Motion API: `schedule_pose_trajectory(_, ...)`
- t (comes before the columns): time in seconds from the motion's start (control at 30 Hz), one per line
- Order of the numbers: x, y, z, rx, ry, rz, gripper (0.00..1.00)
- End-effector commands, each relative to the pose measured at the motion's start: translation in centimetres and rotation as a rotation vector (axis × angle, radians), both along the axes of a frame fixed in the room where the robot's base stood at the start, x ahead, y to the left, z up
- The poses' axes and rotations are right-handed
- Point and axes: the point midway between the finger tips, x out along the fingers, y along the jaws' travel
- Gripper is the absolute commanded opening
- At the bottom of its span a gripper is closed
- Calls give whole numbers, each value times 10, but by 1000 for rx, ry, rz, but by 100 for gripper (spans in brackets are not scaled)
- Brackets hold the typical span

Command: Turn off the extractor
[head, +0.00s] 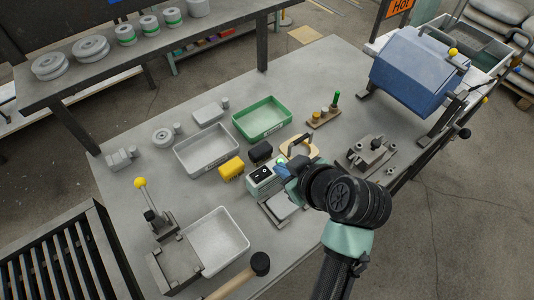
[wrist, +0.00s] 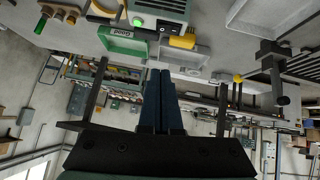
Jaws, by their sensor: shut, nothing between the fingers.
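A small pale-green box with a dark panel (head: 260,174) stands near the middle of the table in the head view; I take it to be the extractor. In the wrist view a vented box (wrist: 160,8) at the top edge, partly cut off, has a green button (wrist: 137,22) on its face. My gripper (head: 281,169) is just right of the box in the head view, close to it; I cannot tell whether they touch. In the wrist view its blue fingers (wrist: 160,74) are together and empty, below the box in the picture. My arm hides part of the box's right side.
A yellow block (head: 231,168) and a black block (head: 261,152) stand beside the box. A grey tray (head: 181,164) and green tray (head: 238,126) lie behind. A mallet (head: 260,264) and a lever press (head: 150,215) are front left. A blue hooded machine (head: 410,80) is right.

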Motion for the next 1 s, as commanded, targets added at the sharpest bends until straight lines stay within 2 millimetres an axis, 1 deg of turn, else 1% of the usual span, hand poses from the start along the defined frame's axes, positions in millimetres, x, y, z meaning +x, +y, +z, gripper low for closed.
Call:
schedule_pose_trajectory(0.4,-2,0,0,2,7,5,0)
schedule_pose_trajectory(0.57,4,4,-6,3,8,5,0)
schedule_pose_trajectory(0.67,12,9,-15,4,10,7,0)
schedule_pose_trajectory(1.0,51,30,-58,3,10,6,0)
